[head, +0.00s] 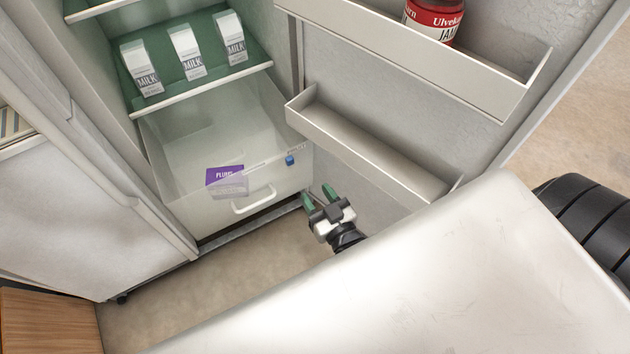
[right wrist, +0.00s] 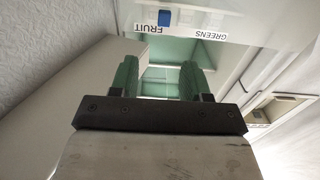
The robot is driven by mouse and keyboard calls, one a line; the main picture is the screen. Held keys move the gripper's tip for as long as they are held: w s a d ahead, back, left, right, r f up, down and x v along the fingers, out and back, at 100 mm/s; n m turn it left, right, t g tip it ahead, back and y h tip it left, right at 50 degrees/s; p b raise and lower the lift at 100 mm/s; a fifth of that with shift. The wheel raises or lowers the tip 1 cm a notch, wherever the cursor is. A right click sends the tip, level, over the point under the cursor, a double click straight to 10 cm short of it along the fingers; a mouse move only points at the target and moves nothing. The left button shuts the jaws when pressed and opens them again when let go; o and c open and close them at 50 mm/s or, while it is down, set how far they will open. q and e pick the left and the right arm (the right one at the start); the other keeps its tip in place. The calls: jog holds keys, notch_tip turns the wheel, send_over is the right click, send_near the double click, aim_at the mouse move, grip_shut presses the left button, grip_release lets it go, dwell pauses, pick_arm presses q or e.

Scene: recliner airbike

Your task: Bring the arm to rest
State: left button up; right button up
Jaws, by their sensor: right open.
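My right gripper (head: 320,198) is open and empty, low in front of the open fridge, just right of the clear drawer's white handle (head: 254,199) and apart from it. In the right wrist view its two green fingers (right wrist: 160,80) stand apart with nothing between them. Beyond them a drawer front shows a blue slider (right wrist: 164,18) and the words FRUIT and GREENS. Most of my right arm is hidden behind my white body in the head view. My left gripper is in neither view.
The fridge door with a lower bin (head: 370,150) and an upper bin (head: 420,60) holding a jam jar (head: 436,18) stands open at right. Milk cartons (head: 187,52) stand on a shelf above the drawer (head: 180,135), where a purple plums box (head: 227,181) shows. Floor (head: 200,290) is clear.

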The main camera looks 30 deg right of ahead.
dwell(0.3)
jog(key=s+a+f+n+g+y, duration=0.1)
jog(key=s+f+g, duration=0.1)
jog(key=f+g, duration=0.25)
jog(key=s+a+f+n+g+y, duration=0.1)
jog(key=s+f+g, duration=0.2)
jog(key=f, duration=0.3)
jog(key=s+d+f+g+h, duration=0.2)
jog(key=s+d+f+g, duration=0.1)
jog(key=s+f+g, duration=0.6)
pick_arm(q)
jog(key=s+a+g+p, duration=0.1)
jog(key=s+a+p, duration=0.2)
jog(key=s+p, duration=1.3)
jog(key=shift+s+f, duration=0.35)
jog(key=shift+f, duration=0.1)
pick_arm(e)
jog(key=s+d, duration=0.3)
jog(key=s, duration=1.5)
jog(key=shift+s+r+h, duration=0.15)
jog(key=shift+r+h, duration=0.05)
jog(key=shift+h, duration=0.1)
jog(key=shift+g, duration=0.25)
dwell(0.9)
